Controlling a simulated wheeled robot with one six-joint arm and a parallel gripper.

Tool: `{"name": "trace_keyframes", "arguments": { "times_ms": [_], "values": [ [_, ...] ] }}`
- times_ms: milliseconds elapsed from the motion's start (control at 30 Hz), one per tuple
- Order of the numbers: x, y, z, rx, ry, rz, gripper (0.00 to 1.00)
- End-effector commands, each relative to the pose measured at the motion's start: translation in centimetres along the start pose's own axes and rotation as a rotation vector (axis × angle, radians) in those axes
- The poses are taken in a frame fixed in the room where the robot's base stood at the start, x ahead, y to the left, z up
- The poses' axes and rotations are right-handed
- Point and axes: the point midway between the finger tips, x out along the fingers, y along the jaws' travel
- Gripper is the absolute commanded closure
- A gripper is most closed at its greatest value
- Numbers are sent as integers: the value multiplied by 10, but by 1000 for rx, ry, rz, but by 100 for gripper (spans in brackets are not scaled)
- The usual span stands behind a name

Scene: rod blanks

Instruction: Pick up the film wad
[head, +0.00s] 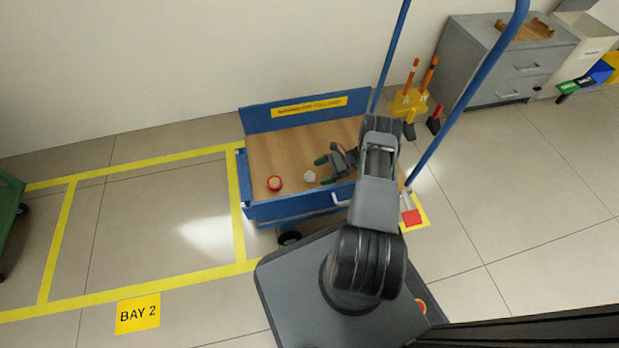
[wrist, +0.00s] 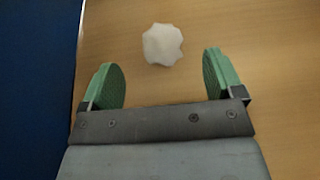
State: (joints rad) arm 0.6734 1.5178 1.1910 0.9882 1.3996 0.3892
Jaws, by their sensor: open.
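The film wad (wrist: 162,44) is a small white crumpled lump on the wooden deck of the blue cart. In the head view the film wad (head: 310,176) lies near the deck's front left part, just beyond my gripper's fingertips. My gripper (wrist: 167,80) is open and empty, with green pads on both fingers. In the wrist view the wad lies ahead of the gap between the fingers, apart from both. In the head view my gripper (head: 322,170) reaches over the deck from the right.
A red and white round item (head: 274,183) lies on the deck left of the wad. The blue cart (head: 290,207) has a raised back panel (head: 309,107) and blue upright poles. A yellow holder (head: 408,102) and a grey drawer cabinet (head: 500,70) stand at the right.

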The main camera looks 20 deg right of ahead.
Motion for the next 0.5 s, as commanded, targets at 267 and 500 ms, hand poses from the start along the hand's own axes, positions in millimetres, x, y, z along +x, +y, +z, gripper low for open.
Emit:
{"name": "trace_keyframes", "arguments": {
  "times_ms": [267,500],
  "values": [
    [16,-1,-1,0,1,3,13],
    [48,-3,1,-1,1,4,13]
  ]
}}
